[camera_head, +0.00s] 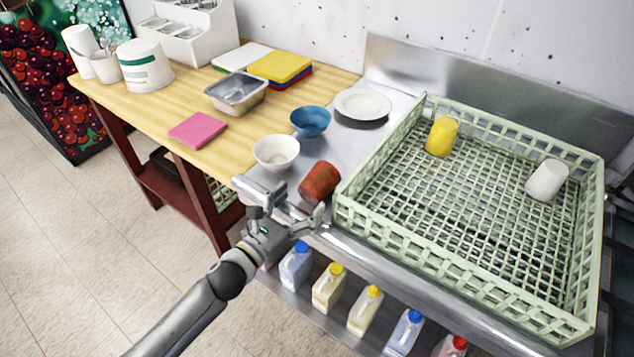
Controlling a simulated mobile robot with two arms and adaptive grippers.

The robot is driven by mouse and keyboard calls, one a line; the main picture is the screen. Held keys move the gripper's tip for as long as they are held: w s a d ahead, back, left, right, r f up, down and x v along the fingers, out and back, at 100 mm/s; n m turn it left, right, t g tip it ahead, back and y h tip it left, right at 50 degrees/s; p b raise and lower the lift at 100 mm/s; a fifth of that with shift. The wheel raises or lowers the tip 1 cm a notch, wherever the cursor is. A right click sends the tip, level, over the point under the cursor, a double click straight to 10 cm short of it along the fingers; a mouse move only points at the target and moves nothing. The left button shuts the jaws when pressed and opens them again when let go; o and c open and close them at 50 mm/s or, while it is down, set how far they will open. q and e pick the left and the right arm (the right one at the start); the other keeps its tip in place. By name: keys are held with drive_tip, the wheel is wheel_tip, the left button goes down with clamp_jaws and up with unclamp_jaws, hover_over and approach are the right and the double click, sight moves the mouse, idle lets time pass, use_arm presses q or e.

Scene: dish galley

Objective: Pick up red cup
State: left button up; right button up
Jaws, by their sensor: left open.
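The red cup (320,181) lies tilted on the steel counter, between the white bowl and the green rack. Its surface looks mottled red and brown. My left gripper (289,199) is in front of the cup at the counter's front edge. Its fingers are spread and nothing is between them. The gripper is close to the cup; I cannot tell whether one fingertip touches it. My right gripper does not show.
A pale green rack (433,259) to the right holds a yellow cup (441,137) and a white cup (547,179). A white bowl (276,152), blue bowl (311,121) and white plate (362,104) stand behind the red cup. Bottles (328,288) stand on a lower shelf.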

sight(307, 192)
use_arm(q)
drive_tip(key=shift+w+d, duration=0.2)
drive_tip(key=shift+w, duration=0.15)
drive_tip(key=x, duration=0.2)
drive_tip(key=p+x, duration=0.1)
drive_tip(key=x, duration=0.1)
drive_tip(key=shift+w+a, duration=0.2)
drive_tip(key=shift+a, duration=0.1)
drive_tip(key=shift+w+d+f, duration=0.1)
drive_tip(key=shift+w+d, duration=0.15)
drive_tip(key=shift+w, duration=0.05)
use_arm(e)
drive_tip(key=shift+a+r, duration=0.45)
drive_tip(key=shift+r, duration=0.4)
use_arm(q)
drive_tip(key=shift+c, duration=0.6)
drive_tip(key=c, duration=0.9)
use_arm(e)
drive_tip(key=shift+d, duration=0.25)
